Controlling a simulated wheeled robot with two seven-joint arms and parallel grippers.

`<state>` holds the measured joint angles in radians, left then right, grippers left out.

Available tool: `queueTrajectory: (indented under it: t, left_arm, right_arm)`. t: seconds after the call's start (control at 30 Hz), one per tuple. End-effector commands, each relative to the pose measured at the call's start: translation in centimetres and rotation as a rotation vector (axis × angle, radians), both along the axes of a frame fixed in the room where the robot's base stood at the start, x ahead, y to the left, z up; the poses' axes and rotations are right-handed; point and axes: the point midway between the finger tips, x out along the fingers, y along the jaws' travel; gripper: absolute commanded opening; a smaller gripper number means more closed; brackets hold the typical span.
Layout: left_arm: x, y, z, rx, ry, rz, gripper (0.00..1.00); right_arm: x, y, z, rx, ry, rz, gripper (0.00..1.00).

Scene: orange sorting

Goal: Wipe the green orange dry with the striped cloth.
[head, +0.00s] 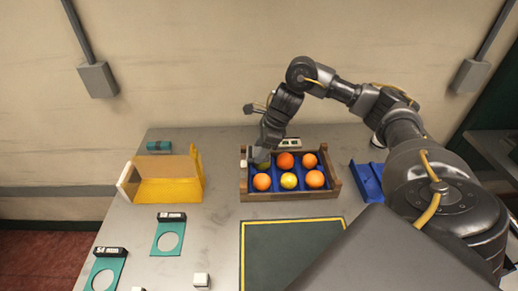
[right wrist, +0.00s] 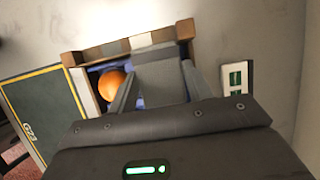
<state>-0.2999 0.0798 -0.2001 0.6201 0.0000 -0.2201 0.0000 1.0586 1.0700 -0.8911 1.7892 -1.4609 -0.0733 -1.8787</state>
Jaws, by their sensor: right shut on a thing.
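My right gripper (head: 260,154) is down at the back left of the tray (head: 273,196) and is shut on a grey folded piece, which looks like the striped cloth (right wrist: 160,78), between its fingers in the right wrist view. Pale and grey bands show beyond it at the tray's left wall; I cannot tell whether they are cloth. A yellow-green fruit, apparently the green orange (head: 262,165), shows just under the fingertips, mostly hidden. In the right wrist view the gripper and grey piece hide it, so contact cannot be told. My left gripper is not in view.
The tray also holds several oranges (head: 285,160) and a yellow fruit (head: 289,181). A yellow open bin (head: 170,190) stands left, a blue holder (head: 367,182) right. Teal ring gauges (head: 168,238) and a green mat (head: 290,255) lie in front. A teal roll (head: 158,146) lies behind the bin.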

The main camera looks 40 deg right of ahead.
Motion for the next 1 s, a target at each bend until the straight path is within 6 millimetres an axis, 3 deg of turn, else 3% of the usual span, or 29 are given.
queueTrajectory:
  t: [0.73,1.0]
  left_arm:
    - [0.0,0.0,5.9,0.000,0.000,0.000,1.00]
    - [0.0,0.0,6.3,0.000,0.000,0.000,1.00]
  right_arm:
    - [0.1,0.0,6.5,0.001,-0.002,0.000,0.27]
    - [0.0,0.0,6.9,0.002,-0.001,0.000,0.27]
